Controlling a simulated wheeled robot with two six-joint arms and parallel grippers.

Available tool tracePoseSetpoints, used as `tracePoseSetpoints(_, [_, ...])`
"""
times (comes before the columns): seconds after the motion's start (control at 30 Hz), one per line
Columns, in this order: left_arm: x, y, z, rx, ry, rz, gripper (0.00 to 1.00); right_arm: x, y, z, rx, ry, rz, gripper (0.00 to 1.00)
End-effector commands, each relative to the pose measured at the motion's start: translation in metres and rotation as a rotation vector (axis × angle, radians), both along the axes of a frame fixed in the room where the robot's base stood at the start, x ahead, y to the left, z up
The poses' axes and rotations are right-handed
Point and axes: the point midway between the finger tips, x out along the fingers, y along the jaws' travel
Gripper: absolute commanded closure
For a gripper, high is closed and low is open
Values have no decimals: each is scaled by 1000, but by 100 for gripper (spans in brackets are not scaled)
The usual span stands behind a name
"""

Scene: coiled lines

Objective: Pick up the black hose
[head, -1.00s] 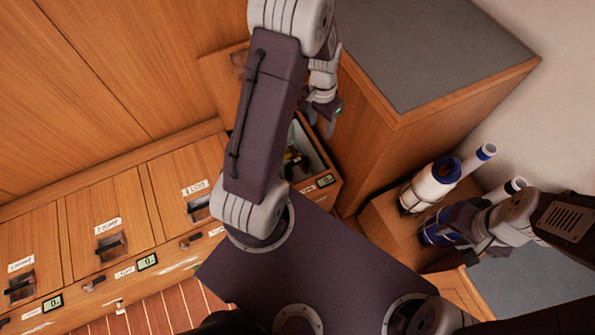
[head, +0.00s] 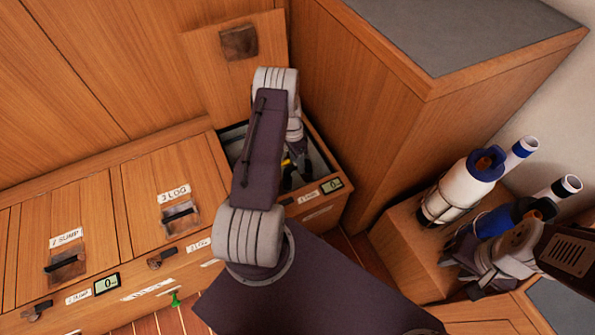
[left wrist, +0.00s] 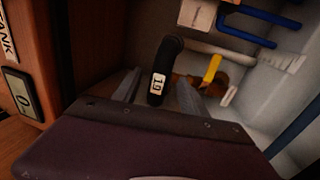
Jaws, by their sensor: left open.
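The black hose (left wrist: 167,62) shows in the left wrist view as a short dark curved piece with a white label reading 10 or similar. It stands between the two grey fingers of my left gripper (left wrist: 158,88), which is open. I cannot tell whether the fingers touch it. In the head view my left gripper (head: 297,172) is down in the open compartment (head: 325,160), and my arm hides much of the inside. My right gripper (head: 475,288) is at the lower right, and its jaws are not clear.
Inside the compartment are a yellow piece (left wrist: 212,68), blue tubes (left wrist: 245,38) and pale fittings. Its raised lid (head: 215,70) leans behind. A tall wooden cabinet (head: 370,110) stands to the right. White and blue cylinders (head: 460,190) stand beside my right arm.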

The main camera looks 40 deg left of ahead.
Motion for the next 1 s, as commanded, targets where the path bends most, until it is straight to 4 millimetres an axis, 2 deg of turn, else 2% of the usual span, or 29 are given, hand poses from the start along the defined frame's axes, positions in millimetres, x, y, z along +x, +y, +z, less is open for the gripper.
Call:
tracePoseSetpoints(0.07, [0,-1,-3,0,0,0,50,0,0,-3,0,0,0,64])
tracePoseSetpoints(0.33, [-5,-8,-49,-1,1,-1,50,0,0,-33,0,0,0,64])
tracePoseSetpoints(0.57, [-5,-9,-49,1,-1,-1,50,0,0,-30,0,0,0,64])
tracePoseSetpoints(0.73, [-5,-9,-49,1,0,0,97,0,0,-30,0,0,0,64])
tracePoseSetpoints(0.77, [-5,-9,-49,1,0,0,100,0,0,-30,0,0,0,64])
tracePoseSetpoints(1.0, [-5,-9,-48,1,0,0,100,0,0,-30,0,0,0,64])
